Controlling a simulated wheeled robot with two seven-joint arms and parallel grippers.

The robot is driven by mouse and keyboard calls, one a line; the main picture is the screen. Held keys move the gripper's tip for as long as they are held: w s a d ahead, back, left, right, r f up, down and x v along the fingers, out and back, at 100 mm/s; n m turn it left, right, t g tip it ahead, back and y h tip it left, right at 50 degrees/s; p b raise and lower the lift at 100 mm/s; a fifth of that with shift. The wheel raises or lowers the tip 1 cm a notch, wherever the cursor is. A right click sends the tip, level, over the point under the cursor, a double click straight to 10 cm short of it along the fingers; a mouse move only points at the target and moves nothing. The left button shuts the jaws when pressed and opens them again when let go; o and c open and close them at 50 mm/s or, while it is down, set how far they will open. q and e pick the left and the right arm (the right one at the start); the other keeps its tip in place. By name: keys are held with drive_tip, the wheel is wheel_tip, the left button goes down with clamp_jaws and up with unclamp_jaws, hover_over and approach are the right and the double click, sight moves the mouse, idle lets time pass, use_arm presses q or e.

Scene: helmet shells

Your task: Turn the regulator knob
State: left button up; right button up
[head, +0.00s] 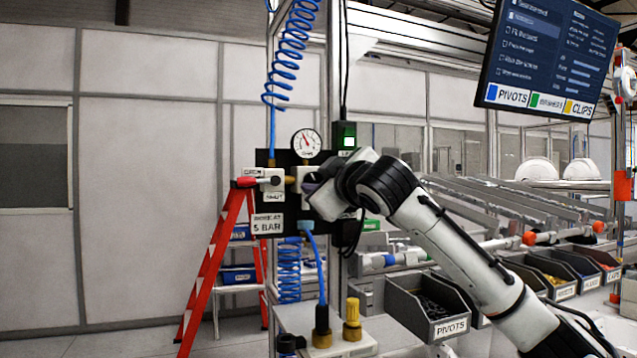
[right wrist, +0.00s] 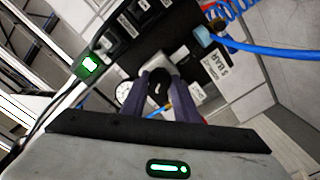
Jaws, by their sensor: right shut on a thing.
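The black regulator knob (right wrist: 159,88) shows in the right wrist view between the two dark fingers of my right gripper (right wrist: 168,82), which is shut on it. In the head view my right gripper (head: 314,190) reaches the black regulator panel (head: 263,160) from the right and hides the knob. The round white pressure gauge (head: 306,143) sits just above the gripper; its needle is too small to read exactly. A label reading 5 BAR (head: 267,223) is at the panel's lower left. My left gripper is not in view.
A red valve lever (head: 246,182) sticks out left of the panel. A blue coiled hose (head: 290,60) hangs above, and a blue hose (head: 318,268) runs below. A red stepladder (head: 212,265) stands behind. Dark parts bins (head: 428,305) and a screen (head: 549,55) are at the right.

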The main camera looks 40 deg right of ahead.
drive_tip(key=m+b, duration=0.1)
drive_tip(key=m, duration=0.7)
drive_tip(key=shift+a+f+m+b, duration=0.1)
drive_tip(key=shift+m+b, duration=0.2)
drive_tip(key=m, duration=0.8)
drive_tip(key=shift+m, duration=0.6)
drive_tip(key=o, duration=1.1)
drive_tip(key=shift+c, duration=0.2)
